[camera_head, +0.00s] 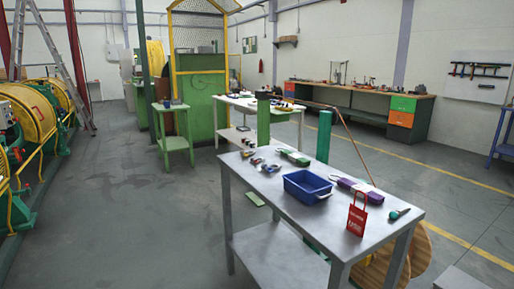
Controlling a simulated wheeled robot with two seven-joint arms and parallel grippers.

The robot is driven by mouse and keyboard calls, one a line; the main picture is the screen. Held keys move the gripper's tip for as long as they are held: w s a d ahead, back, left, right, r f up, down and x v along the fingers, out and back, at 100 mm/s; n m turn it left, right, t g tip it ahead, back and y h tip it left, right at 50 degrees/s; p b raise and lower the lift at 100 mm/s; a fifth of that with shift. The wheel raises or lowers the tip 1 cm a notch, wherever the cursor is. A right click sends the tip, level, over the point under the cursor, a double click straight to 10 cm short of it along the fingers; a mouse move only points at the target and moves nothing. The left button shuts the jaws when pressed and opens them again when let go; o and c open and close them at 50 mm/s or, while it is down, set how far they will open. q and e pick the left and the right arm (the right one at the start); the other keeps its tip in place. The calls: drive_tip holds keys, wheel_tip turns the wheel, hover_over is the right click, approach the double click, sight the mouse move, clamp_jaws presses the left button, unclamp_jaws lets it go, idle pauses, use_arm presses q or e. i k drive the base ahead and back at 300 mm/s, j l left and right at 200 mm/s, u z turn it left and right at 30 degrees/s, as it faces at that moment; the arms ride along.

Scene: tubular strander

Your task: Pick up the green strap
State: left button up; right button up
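A green strap (294,157), seemingly a folded bundle, lies on the grey metal table (254,189) near its far edge, behind a blue bin. It is small in view, so its exact shape is hard to tell. A similar purple strap (358,191) lies on the same table to the right of the bin. Neither of my grippers shows in the head view.
The blue bin (305,187) stands mid-table. A red tag (357,218) and a teal-handled tool (398,213) are near the right end; small tools (270,168) lie left. A green post (324,136) rises behind the table. The floor to the left is open.

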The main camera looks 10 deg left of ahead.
sight(294, 157)
drive_tip(key=i+j, duration=0.4)
drive_tip(key=i, duration=0.2)
drive_tip(key=i+j, duration=0.35)
drive_tip(key=i, duration=0.25)
drive_tip(key=i+j+z, duration=0.1)
drive_tip(key=i+j, duration=0.25)
drive_tip(key=i, duration=0.25)
drive_tip(key=i+j, duration=0.45)
drive_tip(key=i+z, duration=0.05)
drive_tip(key=i, duration=0.05)
